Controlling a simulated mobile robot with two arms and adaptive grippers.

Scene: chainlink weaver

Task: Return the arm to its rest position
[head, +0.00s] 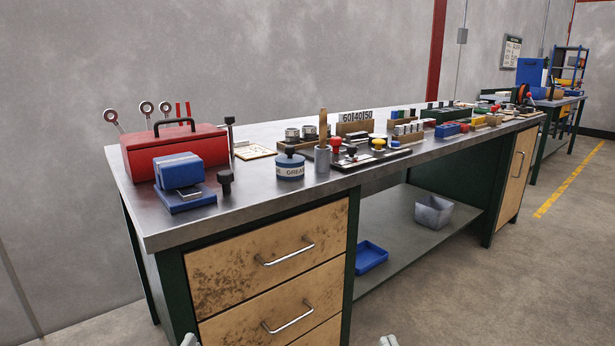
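Only small pale grey tips of my grippers show at the bottom edge of the head view. My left gripper (189,340) is in front of the drawers at the left, and my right gripper (388,341) is over the floor, right of the drawer unit. Both are low, apart from the bench. The rest of both arms is out of the picture. I cannot tell whether either gripper is open or shut, and I see nothing held.
The metal-topped workbench (255,205) carries a red toolbox (170,150), a blue vise (182,180), a grease tin (290,166) and several small parts. A blue tray (371,257) and a grey bin (433,212) sit on its lower shelf. The floor at right is clear.

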